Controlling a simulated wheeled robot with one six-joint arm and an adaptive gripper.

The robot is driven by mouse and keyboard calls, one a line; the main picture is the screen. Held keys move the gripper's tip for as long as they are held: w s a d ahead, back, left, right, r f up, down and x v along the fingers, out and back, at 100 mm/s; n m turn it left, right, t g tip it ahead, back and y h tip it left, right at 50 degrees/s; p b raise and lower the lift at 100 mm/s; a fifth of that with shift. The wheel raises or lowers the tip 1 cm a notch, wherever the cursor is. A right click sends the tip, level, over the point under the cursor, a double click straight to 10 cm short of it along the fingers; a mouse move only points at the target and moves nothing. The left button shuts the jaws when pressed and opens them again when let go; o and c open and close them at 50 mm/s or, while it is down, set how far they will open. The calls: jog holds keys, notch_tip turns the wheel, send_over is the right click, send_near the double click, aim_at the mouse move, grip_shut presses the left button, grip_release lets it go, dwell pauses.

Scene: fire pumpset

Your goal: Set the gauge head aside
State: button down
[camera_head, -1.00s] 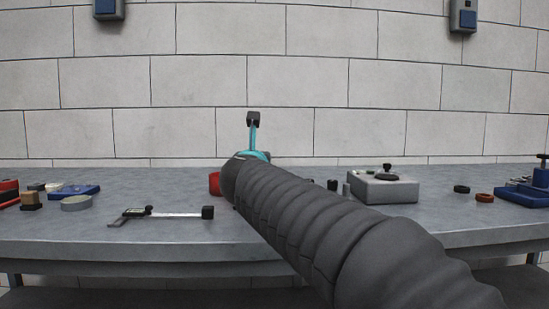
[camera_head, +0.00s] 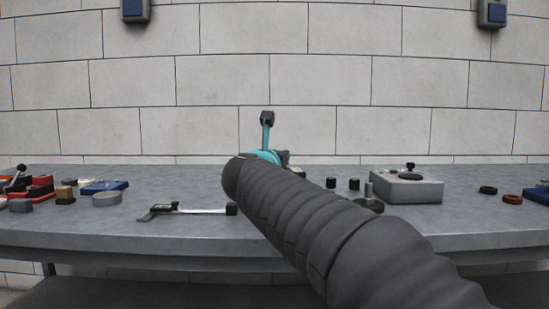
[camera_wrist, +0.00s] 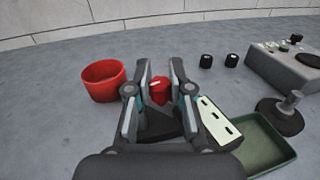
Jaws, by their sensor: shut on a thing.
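In the wrist view my gripper (camera_wrist: 160,68) is shut on a small red piece with a pale mark, which I take to be the gauge head (camera_wrist: 159,91). The fingers stand on both sides of it and hide part of it. Whether it touches the bench is unclear. In the camera_head view my arm hides the gripper and the held piece.
A red cup (camera_wrist: 104,81) stands left of my gripper. To the right are a slotted pale block (camera_wrist: 218,123), a green tray (camera_wrist: 268,143), a dark-based stand (camera_wrist: 280,115), two black knobs and a grey box (camera_head: 407,190). A caliper (camera_head: 187,211) lies near the bench front.

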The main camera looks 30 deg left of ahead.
jog(key=c, duration=1)
grip_release()
jog(key=shift+s+a+f, duration=0.1)
jog(key=shift+s+f, duration=0.05)
jog(key=shift+s, duration=0.05)
jog(key=shift+w, duration=0.1)
jog(key=v, duration=1.2)
